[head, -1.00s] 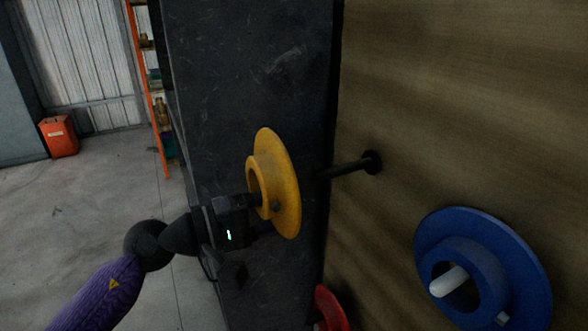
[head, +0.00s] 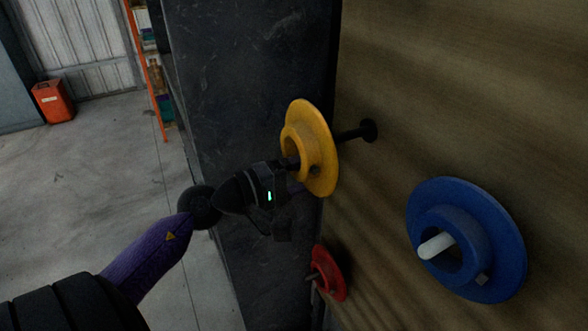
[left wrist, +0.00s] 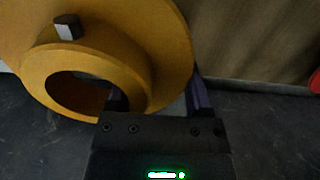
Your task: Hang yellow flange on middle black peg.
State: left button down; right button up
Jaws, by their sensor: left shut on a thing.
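The yellow flange (head: 318,140) is a wide disc with a hollow hub, held upright in front of the board. My left gripper (head: 293,164) is shut on its hub wall, on the side away from the board. In the left wrist view the flange (left wrist: 165,45) fills the upper left, with its hub hole facing my left gripper (left wrist: 148,103). The black peg (head: 357,133) sticks out from the board just behind the disc. Its tip is hidden by the flange, so I cannot tell whether it is in the hole. My right gripper is out of view.
A blue flange (head: 505,240) hangs around a white peg (head: 436,245) at lower right. A red flange (head: 332,275) sits on the board low down. A dark panel (head: 255,80) stands left of the wooden board (head: 470,80). Open floor lies at the left.

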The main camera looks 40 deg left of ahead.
pick_arm(q)
jog(key=shift+p+x, duration=1.1)
jog(key=shift+x, duration=1.65)
jog(key=shift+w+d, duration=0.1)
jog(key=shift+w, duration=0.15)
jog(key=shift+w+d+f+b, duration=0.2)
jog(key=shift+w+f+b, duration=0.3)
jog(key=shift+b, duration=0.25)
grip_release()
jog(key=shift+s, duration=0.1)
jog(key=shift+f, duration=0.15)
